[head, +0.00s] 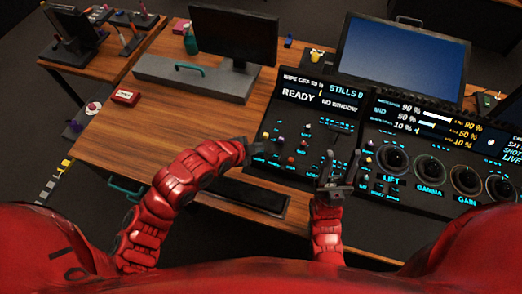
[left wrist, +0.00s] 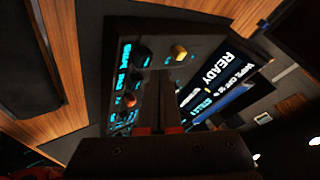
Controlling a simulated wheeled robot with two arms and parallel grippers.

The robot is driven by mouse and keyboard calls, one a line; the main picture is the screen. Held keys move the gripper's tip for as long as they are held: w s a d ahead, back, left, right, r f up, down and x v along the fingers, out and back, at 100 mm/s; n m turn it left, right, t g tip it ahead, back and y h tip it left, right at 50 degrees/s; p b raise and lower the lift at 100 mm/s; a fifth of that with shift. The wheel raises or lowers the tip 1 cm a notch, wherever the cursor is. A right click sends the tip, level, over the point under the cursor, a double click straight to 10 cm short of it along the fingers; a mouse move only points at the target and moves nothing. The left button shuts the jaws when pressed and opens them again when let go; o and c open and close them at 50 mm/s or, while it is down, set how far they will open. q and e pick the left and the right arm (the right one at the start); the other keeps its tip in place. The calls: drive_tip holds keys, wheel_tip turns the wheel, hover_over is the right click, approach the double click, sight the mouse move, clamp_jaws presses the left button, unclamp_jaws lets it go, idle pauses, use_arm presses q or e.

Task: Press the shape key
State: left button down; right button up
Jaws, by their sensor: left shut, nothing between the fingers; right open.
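The left control panel (head: 300,125) is dark, with small coloured knobs and cyan-lit labels below a screen reading READY (head: 298,96). The labels are too small to read, so I cannot tell which key is the shape key. My left gripper (head: 258,150) is shut and empty at the panel's left edge. In the left wrist view its fingers (left wrist: 160,112) reach over the panel, between a red knob (left wrist: 128,101) and the READY screen (left wrist: 214,76); a yellow knob (left wrist: 178,52) lies beyond. I cannot tell whether they touch the panel. My right gripper (head: 335,178) is open over the panel's lower right side.
A second panel (head: 420,175) with large trackballs labelled LIFT, GAMMA and GAIN stands to the right. Monitors (head: 235,38) and (head: 400,55) stand behind. A small red box (head: 126,96) lies on the wooden desk (head: 140,125), which is mostly clear at left.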

use_arm(q)
drive_tip(key=shift+f+b, duration=0.4)
drive_tip(key=shift+b, duration=0.1)
drive_tip(key=shift+f+b, duration=0.45)
drive_tip(key=shift+f, duration=0.1)
idle(0.7)
drive_tip(key=shift+r, duration=0.1)
drive_tip(key=shift+r+p, duration=0.55)
drive_tip(key=shift+r, duration=0.3)
wheel_tip(320, 180, up, 5)
drive_tip(key=p, duration=0.3)
idle(0.7)
